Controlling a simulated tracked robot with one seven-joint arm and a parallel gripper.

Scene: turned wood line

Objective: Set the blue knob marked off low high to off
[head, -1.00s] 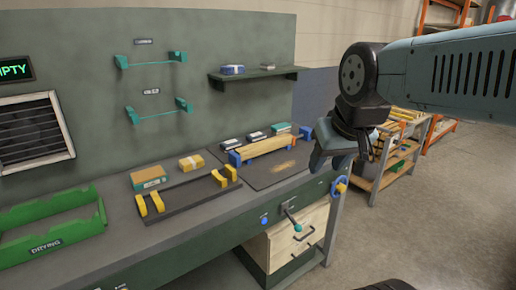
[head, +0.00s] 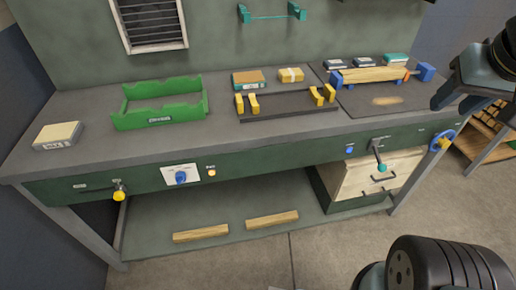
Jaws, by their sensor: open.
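The plate's marks and the knob's setting are too small to read. My gripper (head: 447,103) is at the right edge of the head view, in front of the bench's right end and far from the knob. It is open, and nothing shows between its fingers.
A green tray (head: 160,121) stands on the bench top. The floor before the bench is partly clear.

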